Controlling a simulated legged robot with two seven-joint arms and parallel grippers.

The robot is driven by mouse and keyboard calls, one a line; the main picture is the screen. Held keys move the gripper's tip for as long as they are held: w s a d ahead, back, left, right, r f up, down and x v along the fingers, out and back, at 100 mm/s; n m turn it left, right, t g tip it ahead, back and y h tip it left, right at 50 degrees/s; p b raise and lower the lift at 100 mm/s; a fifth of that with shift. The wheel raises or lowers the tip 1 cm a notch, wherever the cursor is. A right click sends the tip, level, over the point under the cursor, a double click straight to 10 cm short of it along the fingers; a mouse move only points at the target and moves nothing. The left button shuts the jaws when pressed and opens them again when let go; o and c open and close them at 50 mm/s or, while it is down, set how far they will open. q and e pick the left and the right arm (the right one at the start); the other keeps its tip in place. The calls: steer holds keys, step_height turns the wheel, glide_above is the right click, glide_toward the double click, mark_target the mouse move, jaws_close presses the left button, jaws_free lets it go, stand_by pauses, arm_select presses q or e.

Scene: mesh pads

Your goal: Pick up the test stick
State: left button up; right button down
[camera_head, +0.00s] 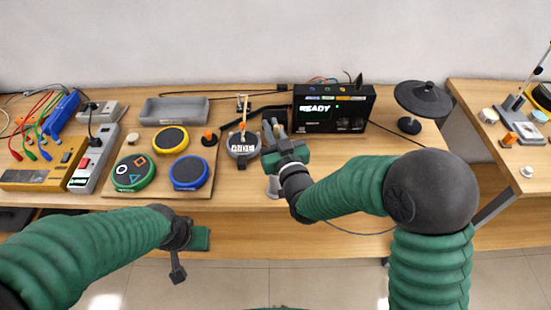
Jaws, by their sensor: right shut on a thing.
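A thin pale stick with an orange part (243,112), which looks like the test stick, stands nearly upright behind a round grey pad with a small display (243,145). My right gripper (272,128) is just right of that pad, in front of the black box. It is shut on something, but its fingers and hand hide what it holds. I cannot tell whether the stick reaches into its grip. My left gripper (179,265) hangs in front of the table edge, and its finger opening is unclear.
A board holds yellow (170,140), green (133,172) and blue (189,172) ringed pads. A grey tray (174,111) lies behind. A black box reading READY (333,108) and a dark cymbal-like disc (422,98) stand right. Cables and meters crowd the left.

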steer(key=shift+a+f, duration=0.15)
steer(key=shift+f, duration=0.1)
stand_by(0.4)
step_height(320, 180, up, 18)
steer(key=p, duration=0.1)
steer(key=shift+r, duration=0.2)
step_height(320, 180, up, 14)
steer(key=p, duration=0.9)
steer(key=shift+w, duration=0.1)
